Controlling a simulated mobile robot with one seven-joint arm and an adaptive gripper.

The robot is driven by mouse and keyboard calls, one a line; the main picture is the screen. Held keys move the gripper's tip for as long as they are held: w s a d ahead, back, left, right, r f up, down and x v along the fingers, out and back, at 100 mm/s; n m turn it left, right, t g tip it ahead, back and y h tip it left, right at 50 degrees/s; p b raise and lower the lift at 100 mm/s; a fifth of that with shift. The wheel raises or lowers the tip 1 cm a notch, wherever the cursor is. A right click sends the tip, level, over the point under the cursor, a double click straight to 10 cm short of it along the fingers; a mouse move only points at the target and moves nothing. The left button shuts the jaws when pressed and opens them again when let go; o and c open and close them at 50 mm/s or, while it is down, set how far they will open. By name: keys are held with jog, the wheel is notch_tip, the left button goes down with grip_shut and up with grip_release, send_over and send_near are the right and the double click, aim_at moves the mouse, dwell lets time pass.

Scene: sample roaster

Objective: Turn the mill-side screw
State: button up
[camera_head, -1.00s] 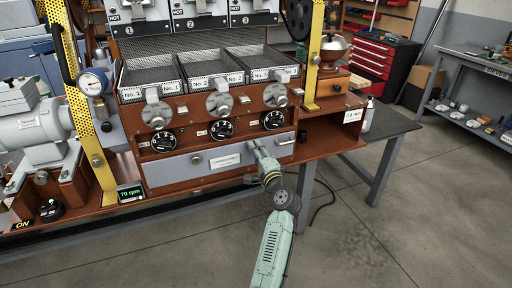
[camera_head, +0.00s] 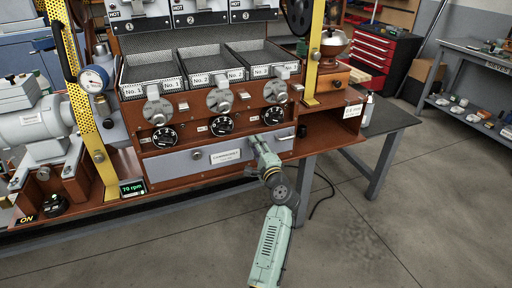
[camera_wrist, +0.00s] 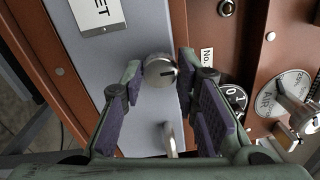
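A round metal screw head (camera_wrist: 160,72) with a dark slot sits on the grey drawer front (camera_wrist: 158,112) in the wrist view. My gripper (camera_wrist: 158,66) is open, with one fingertip on either side of this screw. The gaps look small, and I cannot tell whether either pad touches it. In the head view my gripper (camera_head: 252,156) is at the right half of the drawer front, between the label and the handle, and hides the screw there. Another screw (camera_head: 197,155) shows uncovered left of the label. The mill (camera_head: 334,48) stands at the upper right.
A drawer handle (camera_head: 285,137) is close to my gripper and also shows between the fingers in the wrist view (camera_wrist: 170,139). Black dials (camera_head: 222,124) and lever knobs (camera_head: 220,98) line the panel above. The floor (camera_head: 380,230) at right is clear.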

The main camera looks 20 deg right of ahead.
jog(key=o, duration=0.4)
jog(key=shift+c, duration=0.2)
jog(key=s, duration=1.2)
jog(key=shift+f, duration=0.25)
jog(key=shift+d, duration=0.1)
